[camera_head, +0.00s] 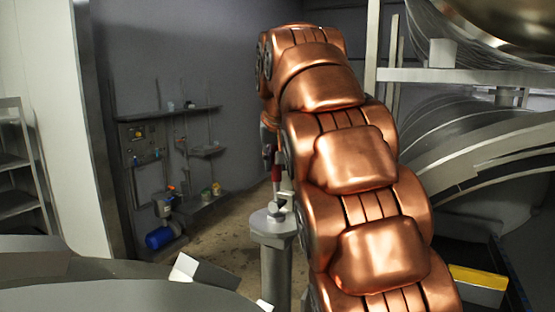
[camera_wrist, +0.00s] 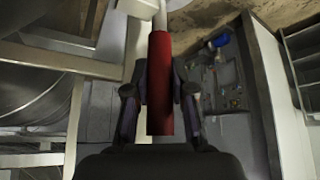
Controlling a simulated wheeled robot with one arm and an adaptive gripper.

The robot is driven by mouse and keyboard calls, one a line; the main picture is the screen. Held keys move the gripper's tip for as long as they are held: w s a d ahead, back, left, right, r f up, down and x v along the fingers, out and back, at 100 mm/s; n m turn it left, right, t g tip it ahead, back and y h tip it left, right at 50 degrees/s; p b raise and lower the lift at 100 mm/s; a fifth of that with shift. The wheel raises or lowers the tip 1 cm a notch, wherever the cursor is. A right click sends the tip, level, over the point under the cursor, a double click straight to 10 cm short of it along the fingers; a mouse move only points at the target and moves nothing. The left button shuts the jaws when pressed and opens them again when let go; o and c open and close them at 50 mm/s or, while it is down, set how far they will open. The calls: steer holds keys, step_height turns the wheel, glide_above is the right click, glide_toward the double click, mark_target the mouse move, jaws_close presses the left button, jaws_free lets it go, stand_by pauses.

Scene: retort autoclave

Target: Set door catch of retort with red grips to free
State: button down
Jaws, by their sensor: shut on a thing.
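A red grip (camera_wrist: 160,85) on a pale lever stands between the two fingers of my gripper (camera_wrist: 159,95) in the wrist view. My gripper is shut on this red grip. In the head view the red grip (camera_head: 276,172) shows as a small upright piece above a grey post (camera_head: 273,240), just left of my copper arm. My arm hides most of the gripper and part of the catch there. Large curved metal retort bodies (camera_head: 470,150) fill the right side of the head view. The catch's exact setting cannot be told.
A wall rack with a panel and shelves (camera_head: 165,150) stands at the back left, with a blue motor (camera_head: 160,237) by the floor. A yellow-topped block (camera_head: 478,278) lies low at right. Open floor (camera_head: 235,200) shows behind the post.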

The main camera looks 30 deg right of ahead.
steer(key=shift+r, duration=0.2)
steer(key=c, duration=1)
jaws_free()
steer(key=shift+w+a+f, duration=0.1)
steer(key=shift+o, duration=0.2)
steer(key=v, duration=0.6)
steer(key=shift+w+a, duration=0.1)
steer(key=shift+a, duration=0.05)
steer(key=shift+s+r, duration=0.35)
steer(key=shift+r, duration=0.15)
steer(key=shift+s+r, duration=0.1)
steer(key=shift+r, duration=0.05)
steer(key=shift+s, duration=0.1)
